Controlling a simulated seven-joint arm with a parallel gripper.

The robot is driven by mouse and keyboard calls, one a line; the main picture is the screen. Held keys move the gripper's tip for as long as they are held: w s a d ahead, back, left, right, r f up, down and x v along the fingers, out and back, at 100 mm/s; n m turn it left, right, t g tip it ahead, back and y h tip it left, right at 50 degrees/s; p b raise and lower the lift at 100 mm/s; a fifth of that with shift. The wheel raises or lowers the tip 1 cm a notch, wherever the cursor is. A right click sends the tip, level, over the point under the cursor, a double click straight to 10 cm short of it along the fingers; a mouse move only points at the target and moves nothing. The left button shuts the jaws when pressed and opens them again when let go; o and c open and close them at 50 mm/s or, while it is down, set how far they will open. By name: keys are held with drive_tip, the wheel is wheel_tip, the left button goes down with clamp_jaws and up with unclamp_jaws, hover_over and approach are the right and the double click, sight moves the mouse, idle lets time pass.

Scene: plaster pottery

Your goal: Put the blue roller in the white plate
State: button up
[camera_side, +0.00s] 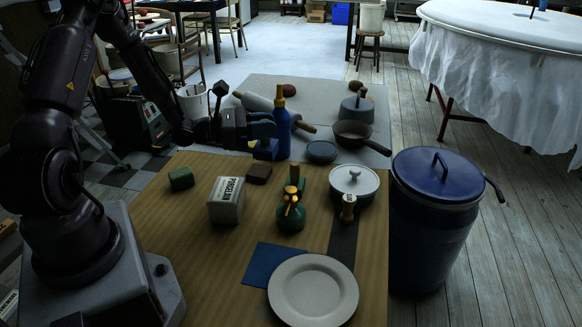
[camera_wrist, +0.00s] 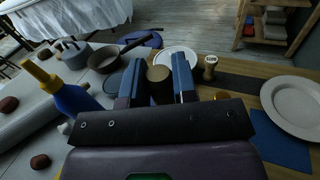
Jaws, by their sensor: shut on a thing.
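My gripper (camera_side: 270,142) hangs above the far part of the wooden table, beside a blue bottle in the side view. In the wrist view its two blue fingers (camera_wrist: 157,82) stand apart with a short dark olive-brown cylinder (camera_wrist: 160,88) between them. The gripper is shut on this cylinder. I cannot tell whether it is the blue roller, and no other roller that is clearly blue shows. The white plate (camera_side: 276,292) lies empty at the table's near edge, partly over a blue cloth. It also shows at the right in the wrist view (camera_wrist: 290,105).
The blue bottle (camera_side: 282,135) with a yellow top stands close to my gripper. The blue cloth (camera_side: 265,262) lies flat. A blue bin (camera_side: 433,235) stands right.

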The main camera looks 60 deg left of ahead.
wheel_tip(320, 180, up, 5)
drive_tip(key=shift+s+r, duration=0.1)
drive_tip(key=d+m+g+h, duration=0.3)
drive_tip(key=d+h, duration=0.3)
drive_tip(key=d, duration=0.9)
drive_tip(key=shift+m+g, duration=0.4)
drive_tip(key=shift+m, duration=0.4)
drive_tip(key=s+d+m+g+h, duration=0.1)
drive_tip(key=s+d+g, duration=0.1)
drive_tip(key=d, duration=0.2)
drive_tip(key=s+d+m+g+h, duration=0.1)
drive_tip(key=d+m+g, duration=0.1)
drive_tip(key=d, duration=0.2)
drive_tip(key=s+d+m+g+h, duration=0.1)
drive_tip(key=s+d, duration=0.1)
drive_tip(key=d, duration=0.3)
drive_tip(key=shift+s+g+h, duration=0.3)
drive_tip(key=shift+g+h, duration=0.1)
hover_over(313, 293)
wheel_tip(313, 293, down, 8)
wheel_tip(313, 293, down, 9)
drive_tip(key=shift+f, duration=0.15)
drive_tip(key=shift+f, duration=0.1)
drive_tip(key=shift+f, duration=0.65)
clamp_jaws()
drive_tip(key=o, duration=1)
unclamp_jaws()
drive_tip(key=shift+c, duration=0.2)
drive_tip(key=shift+r, duration=0.1)
